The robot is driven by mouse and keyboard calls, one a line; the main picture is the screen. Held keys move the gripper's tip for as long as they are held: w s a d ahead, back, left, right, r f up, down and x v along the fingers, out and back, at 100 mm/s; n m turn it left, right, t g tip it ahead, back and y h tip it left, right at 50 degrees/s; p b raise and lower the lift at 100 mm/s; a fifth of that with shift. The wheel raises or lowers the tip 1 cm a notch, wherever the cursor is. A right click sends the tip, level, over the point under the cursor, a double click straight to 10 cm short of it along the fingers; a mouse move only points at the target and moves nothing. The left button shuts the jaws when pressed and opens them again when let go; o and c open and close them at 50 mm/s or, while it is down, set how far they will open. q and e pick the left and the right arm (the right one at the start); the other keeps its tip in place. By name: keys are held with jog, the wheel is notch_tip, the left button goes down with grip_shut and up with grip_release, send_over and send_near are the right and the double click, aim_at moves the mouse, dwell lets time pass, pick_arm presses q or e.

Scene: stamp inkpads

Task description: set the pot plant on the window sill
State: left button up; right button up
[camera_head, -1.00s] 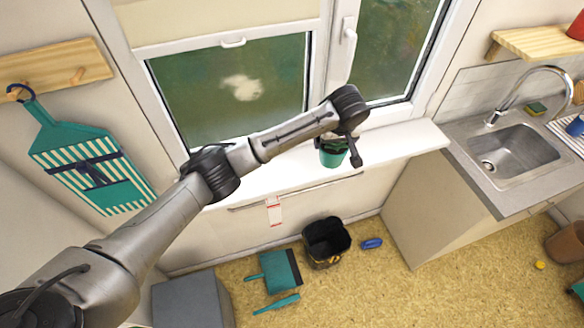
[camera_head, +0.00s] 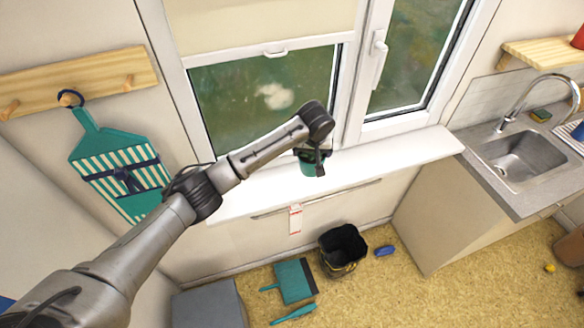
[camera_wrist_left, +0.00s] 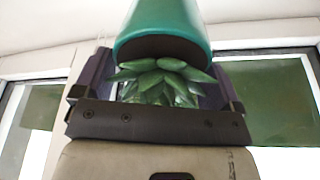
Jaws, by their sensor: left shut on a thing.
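The pot plant (camera_head: 308,167) is a green succulent in a teal-green pot. My left gripper (camera_head: 316,154) is shut on it, and the arm partly covers it in the head view. In the head view it appears over the white window sill (camera_head: 400,158), below the window frame. I cannot tell whether the pot touches the sill. In the left wrist view the pot (camera_wrist_left: 165,30) sits between the two fingers, with the dark soil and the green leaves (camera_wrist_left: 165,80) toward the palm. My right gripper is not in view.
The sill's right part is bare and ends beside the sink counter (camera_head: 520,190). A window handle (camera_head: 378,55) sticks out above. A black bucket (camera_head: 342,250) and a teal dustpan (camera_head: 294,281) are on the floor below.

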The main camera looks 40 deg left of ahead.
pick_arm(q)
jog(key=shift+s+a+f+p, duration=0.1)
jog(key=shift+s+a+f, duration=0.8)
jog(key=shift+a+f, duration=0.5)
jog(key=shift+s+a+f+p, duration=0.15)
jog(key=shift+s+a+f, duration=0.85)
jog(key=shift+f, duration=0.7)
jog(key=shift+s+a+f+p, duration=0.1)
jog(key=shift+s+a+f, duration=0.65)
jog(key=shift+a+f, duration=0.7)
jog(key=shift+d+f, duration=0.15)
jog(key=shift+f, duration=0.05)
jog(key=o, duration=0.9)
jog(key=v, duration=1.2)
jog(key=shift+p, duration=0.35)
